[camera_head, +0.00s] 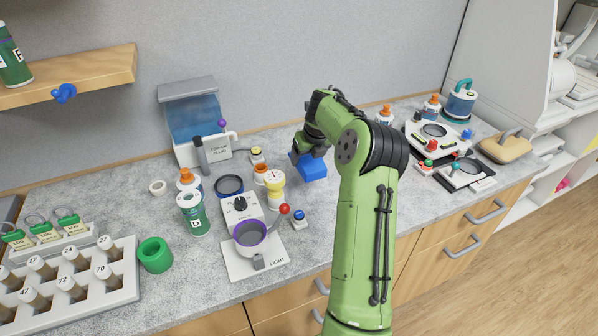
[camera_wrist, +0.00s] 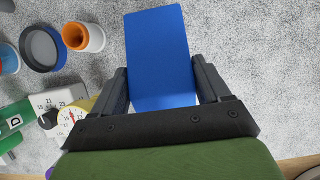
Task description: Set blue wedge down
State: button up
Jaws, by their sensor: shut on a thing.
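The blue wedge (camera_head: 311,168) is at the end of my arm, over the middle of the grey counter in the head view. My gripper (camera_head: 308,150) points down at it and partly hides its top. In the wrist view the blue wedge (camera_wrist: 160,57) is a blue block between the two dark fingers of my gripper (camera_wrist: 164,88), which is shut on it. The speckled counter lies behind it. I cannot tell whether the wedge touches the counter or hangs just above it.
Left of the wedge stand a yellow-and-white dial timer (camera_head: 275,190), an orange-rimmed cup (camera_head: 261,174) and a dark round dish (camera_head: 229,186). A small blue-topped button (camera_head: 299,219) is in front. Clear counter (camera_wrist: 265,55) lies right of the wedge.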

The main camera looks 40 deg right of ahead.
notch_tip(320, 180, down, 7)
jog(key=shift+r+b, duration=0.1)
jog(key=shift+b, duration=0.3)
jog(key=o, duration=1)
